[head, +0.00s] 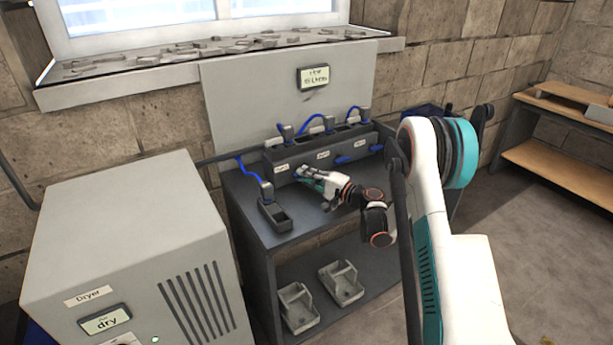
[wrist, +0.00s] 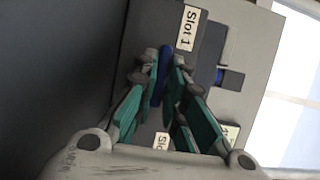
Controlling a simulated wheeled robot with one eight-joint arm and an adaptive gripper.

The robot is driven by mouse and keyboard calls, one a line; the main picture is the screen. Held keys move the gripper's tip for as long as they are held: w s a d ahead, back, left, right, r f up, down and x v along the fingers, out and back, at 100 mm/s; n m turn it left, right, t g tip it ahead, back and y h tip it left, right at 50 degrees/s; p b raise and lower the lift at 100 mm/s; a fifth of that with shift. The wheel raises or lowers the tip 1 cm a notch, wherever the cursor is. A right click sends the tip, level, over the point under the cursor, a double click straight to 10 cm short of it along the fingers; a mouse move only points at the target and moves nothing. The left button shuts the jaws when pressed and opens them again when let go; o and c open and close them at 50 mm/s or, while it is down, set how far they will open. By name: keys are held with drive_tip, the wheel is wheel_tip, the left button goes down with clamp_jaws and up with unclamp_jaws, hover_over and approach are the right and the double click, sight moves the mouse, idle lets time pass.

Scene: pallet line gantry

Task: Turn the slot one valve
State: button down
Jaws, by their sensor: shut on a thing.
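The slot one valve has a blue handle, a thin bar that shows in the wrist view (wrist: 166,72) close to the white "Slot 1" label (wrist: 188,28). My gripper (wrist: 164,66) is shut on this handle, with a teal-padded finger on each side of it. In the head view, my gripper (head: 308,176) reaches the left end of the dark slotted unit (head: 265,158), in front of the slot one label (head: 282,168). There the fingers hide most of the handle.
Further right on the unit are two more blue handles, one in the middle (head: 343,159) and one at the right (head: 376,148). Blue cables run above. A small dark holder (head: 275,215) stands on the bench at left. Grey trays (head: 298,306) lie on the lower shelf. A dryer (head: 120,235) stands left.

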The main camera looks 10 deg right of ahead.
drive_tip(key=shift+n, duration=0.4)
drive_tip(key=n+h, duration=0.1)
drive_tip(key=n, duration=0.1)
drive_tip(key=n+g+h+p, duration=0.1)
drive_tip(key=n, duration=0.1)
drive_tip(key=shift+r, duration=0.2)
drive_tip(key=n+h, duration=0.2)
drive_tip(key=n, duration=0.2)
drive_tip(key=shift+a+p, duration=0.15)
drive_tip(key=shift+p, duration=0.25)
drive_tip(key=n+h, duration=0.2)
drive_tip(key=n, duration=0.1)
drive_tip(key=shift+s+a, duration=0.1)
drive_tip(key=shift+n+h, duration=0.7)
drive_tip(key=shift+n, duration=0.1)
drive_tip(key=c, duration=1.7)
unclamp_jaws()
drive_tip(key=shift+o, duration=0.2)
drive_tip(key=shift+r, duration=0.1)
